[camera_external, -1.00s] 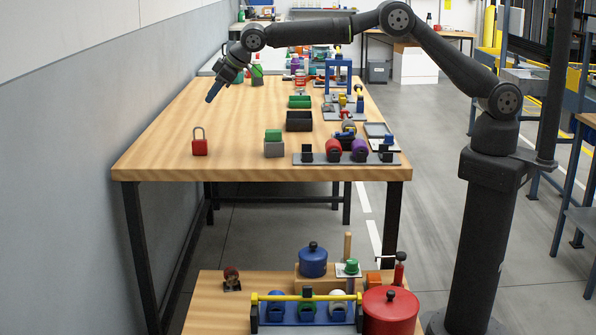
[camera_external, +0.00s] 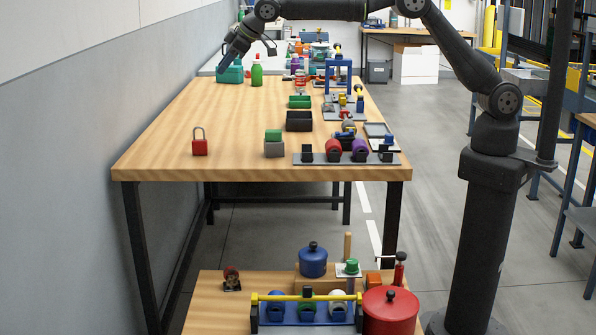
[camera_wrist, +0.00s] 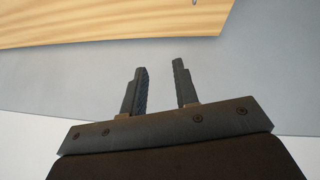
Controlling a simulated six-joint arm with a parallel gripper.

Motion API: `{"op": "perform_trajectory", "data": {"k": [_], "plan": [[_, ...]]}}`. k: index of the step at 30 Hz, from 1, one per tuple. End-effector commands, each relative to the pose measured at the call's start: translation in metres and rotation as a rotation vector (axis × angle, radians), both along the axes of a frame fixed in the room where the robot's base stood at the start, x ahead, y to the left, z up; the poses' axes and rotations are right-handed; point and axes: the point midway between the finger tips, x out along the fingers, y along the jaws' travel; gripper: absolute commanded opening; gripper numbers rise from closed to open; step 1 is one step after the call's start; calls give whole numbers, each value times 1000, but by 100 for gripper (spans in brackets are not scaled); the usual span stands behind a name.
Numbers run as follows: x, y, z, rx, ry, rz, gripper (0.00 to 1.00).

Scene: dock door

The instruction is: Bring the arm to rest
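My gripper (camera_external: 222,68) is at the far left end of the wooden table, up near the grey wall, and it appears in front of a teal box in the outside view. In the wrist view my gripper (camera_wrist: 160,80) has its two fingers apart with nothing between them. Beyond the fingers the wrist view shows grey surface and part of the wooden tabletop (camera_wrist: 120,20). My arm reaches over the table from the column at the right, with its upper part at the top edge of the picture.
The wooden table (camera_external: 185,125) holds a red padlock (camera_external: 200,147), a green bottle (camera_external: 257,75), a teal box (camera_external: 232,76), a black bin (camera_external: 299,122) and a blue frame (camera_external: 338,75). A lower table (camera_external: 210,300) stands in front with several items.

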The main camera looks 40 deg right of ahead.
Motion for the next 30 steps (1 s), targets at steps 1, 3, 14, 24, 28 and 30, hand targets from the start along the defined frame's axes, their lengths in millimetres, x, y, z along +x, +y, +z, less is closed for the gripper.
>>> {"op": "perform_trajectory", "data": {"k": [1,3,14,24,28,30], "plan": [[-11,7,1,-1,-1,12,28],[-23,13,1,-3,-1,23,28],[-80,43,2,-6,-3,81,28],[-98,50,2,-8,-4,97,28],[-98,50,2,-8,-4,97,28],[-97,50,2,-8,-4,97,28]]}}
